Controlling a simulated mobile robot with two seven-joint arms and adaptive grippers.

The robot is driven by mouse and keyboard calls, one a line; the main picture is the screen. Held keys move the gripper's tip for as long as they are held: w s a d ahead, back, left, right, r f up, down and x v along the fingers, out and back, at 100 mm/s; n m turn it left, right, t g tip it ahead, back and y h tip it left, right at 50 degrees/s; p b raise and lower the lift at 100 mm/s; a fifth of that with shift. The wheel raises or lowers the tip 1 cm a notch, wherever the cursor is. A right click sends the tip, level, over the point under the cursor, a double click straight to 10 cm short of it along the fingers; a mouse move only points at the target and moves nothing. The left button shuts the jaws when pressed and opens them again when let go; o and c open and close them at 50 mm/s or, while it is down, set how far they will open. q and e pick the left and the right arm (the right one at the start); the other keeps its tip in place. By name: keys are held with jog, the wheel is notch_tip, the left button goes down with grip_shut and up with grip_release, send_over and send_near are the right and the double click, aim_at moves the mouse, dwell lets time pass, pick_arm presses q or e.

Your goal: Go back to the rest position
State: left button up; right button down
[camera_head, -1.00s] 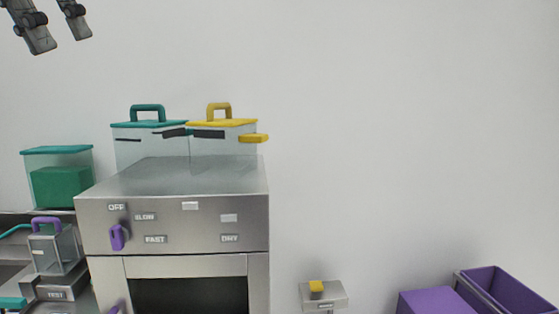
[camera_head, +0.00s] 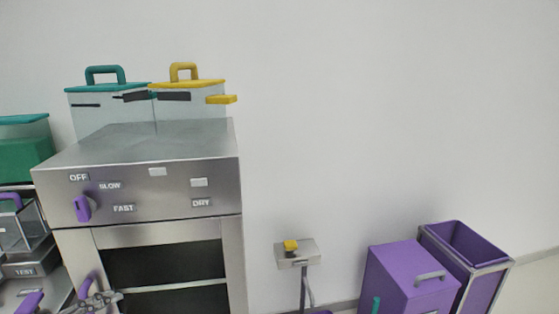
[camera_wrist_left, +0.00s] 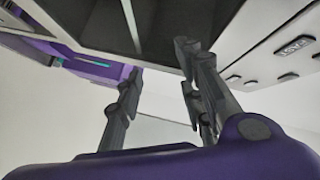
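My left gripper (camera_wrist_left: 160,62) shows in the left wrist view with its two dark fingers well apart and nothing between them. Its purple body fills the bottom of that view. In the head view a grey gripper part (camera_head: 97,301), which looks like my left gripper, shows at the bottom left edge in front of the steel machine (camera_head: 150,228). Most of it is cut off by the frame. My right gripper is in neither view.
A clear bin with a teal lid (camera_head: 95,87) and one with a yellow lid (camera_head: 187,83) stand on the machine. A small pedestal with a yellow button (camera_head: 291,246) stands right of it. A purple box (camera_head: 409,275) and an open purple bin (camera_head: 467,245) are further right. The wall above is bare.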

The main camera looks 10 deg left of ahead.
pick_arm(q)
jog(key=s+d+f+n+g+y, duration=0.1)
jog(key=s+d+f+n+y, duration=0.2)
jog(key=s+d+f+n, duration=0.5)
jog(key=s+d+f+n+y, duration=0.2)
jog(key=s+f+n+y, duration=0.3)
jog(key=f, duration=0.8)
jog(key=s+d+f+n+g, duration=0.4)
jog(key=s+d+f, duration=0.3)
jog(key=s+d, duration=0.4)
jog(key=shift+s+d+n+h, duration=0.3)
jog(key=shift+d+n, duration=0.3)
jog(key=shift+d, duration=0.5)
